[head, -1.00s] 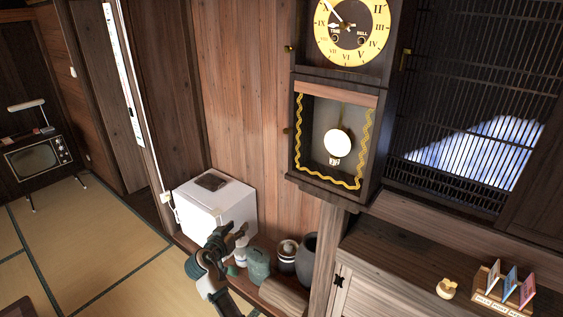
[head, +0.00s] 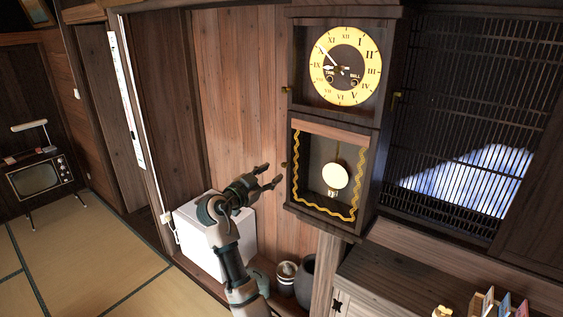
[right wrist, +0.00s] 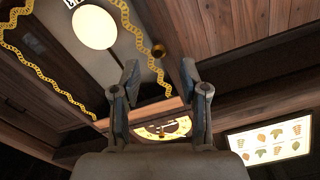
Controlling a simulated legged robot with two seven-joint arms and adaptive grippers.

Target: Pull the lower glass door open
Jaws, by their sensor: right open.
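The wall clock has a lower glass door (head: 310,180) with a yellow wavy border, and it looks closed. The round pale pendulum (head: 336,176) shows through it. A small brass knob (head: 284,165) sits at the door's left edge. My right gripper (head: 276,175) is open and empty, just left of the knob in the head view. In the right wrist view my right gripper (right wrist: 159,75) has its fingers apart, and the knob (right wrist: 158,50) shows beyond the gap between the tips. I cannot see contact. My left gripper is not in view.
The clock's upper door (head: 345,65) covers the yellow dial and has its own knob. A wooden cabinet (head: 400,285) is at the lower right. Tatami floor (head: 90,245) lies open at the left.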

